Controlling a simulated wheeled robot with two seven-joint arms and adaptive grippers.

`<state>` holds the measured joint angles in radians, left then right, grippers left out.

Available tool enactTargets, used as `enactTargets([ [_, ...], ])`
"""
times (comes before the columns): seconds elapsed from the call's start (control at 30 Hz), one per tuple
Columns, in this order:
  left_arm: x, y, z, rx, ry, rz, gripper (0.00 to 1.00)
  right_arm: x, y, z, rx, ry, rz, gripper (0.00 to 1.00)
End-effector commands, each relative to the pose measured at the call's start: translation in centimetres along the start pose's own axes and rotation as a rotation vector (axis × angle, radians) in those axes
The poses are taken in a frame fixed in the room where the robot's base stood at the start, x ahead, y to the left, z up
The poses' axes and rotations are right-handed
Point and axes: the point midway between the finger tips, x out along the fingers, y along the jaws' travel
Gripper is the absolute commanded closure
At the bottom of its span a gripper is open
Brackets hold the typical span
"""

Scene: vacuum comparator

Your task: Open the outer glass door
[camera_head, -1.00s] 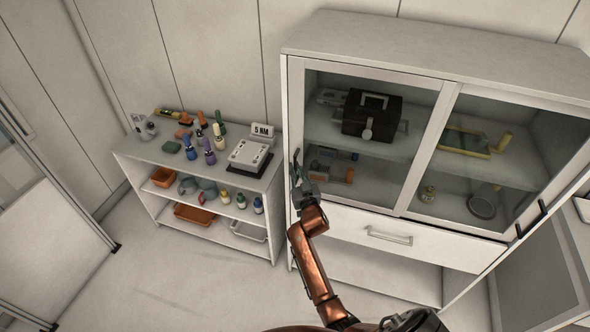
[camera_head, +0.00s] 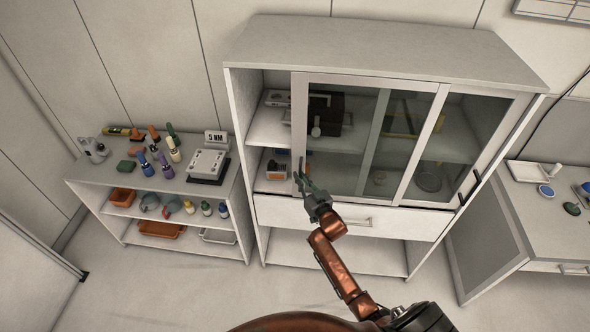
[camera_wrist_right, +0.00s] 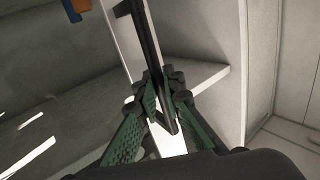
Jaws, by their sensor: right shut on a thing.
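The outer glass door (camera_head: 345,158) is a pale-framed sliding pane on the white cabinet. It stands part-way open to the right, leaving a gap at the cabinet's left side, and overlaps the other glass door (camera_head: 450,150). My right gripper (camera_head: 304,184) is at the door's left frame, shut on its black vertical handle (camera_head: 301,164). In the right wrist view the green-padded fingers (camera_wrist_right: 163,90) close around the handle (camera_wrist_right: 146,38) on the white frame. My left gripper is not in view.
Through the gap show the cabinet's shelves with an orange-and-dark item (camera_head: 276,171). A drawer with a handle (camera_head: 355,222) lies below the doors. A low shelf unit (camera_head: 90,172) with stamps and bottles stands left; a counter (camera_head: 530,222) stands right.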

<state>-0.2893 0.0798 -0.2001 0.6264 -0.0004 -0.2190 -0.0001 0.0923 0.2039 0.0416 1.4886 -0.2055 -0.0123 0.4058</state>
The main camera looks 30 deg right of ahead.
Motion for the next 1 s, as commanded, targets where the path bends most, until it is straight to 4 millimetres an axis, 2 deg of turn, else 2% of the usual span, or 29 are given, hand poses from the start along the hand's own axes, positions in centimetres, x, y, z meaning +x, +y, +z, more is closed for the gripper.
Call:
enactTargets([
  [0.03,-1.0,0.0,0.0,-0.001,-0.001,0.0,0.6,-1.0,1.6,-0.3,-0.007,-0.006,0.0,1.0],
  [0.2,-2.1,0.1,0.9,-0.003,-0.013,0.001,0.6,-4.0,6.1,-0.2,-0.005,-0.004,-0.001,1.0],
  [0.37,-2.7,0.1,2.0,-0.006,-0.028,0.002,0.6,-6.3,9.5,0.0,-0.005,-0.004,0.0,1.0],
  [0.5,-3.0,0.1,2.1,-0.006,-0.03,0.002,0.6,-7.7,11.6,0.0,-0.002,-0.002,0.001,1.0],
  [0.7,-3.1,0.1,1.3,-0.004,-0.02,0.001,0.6,-8.8,13.2,0.0,-0.001,0.0,0.001,1.0],
  [1.0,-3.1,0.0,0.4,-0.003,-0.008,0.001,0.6,-9.0,13.5,0.0,0.0,0.002,0.0,1.0],
])
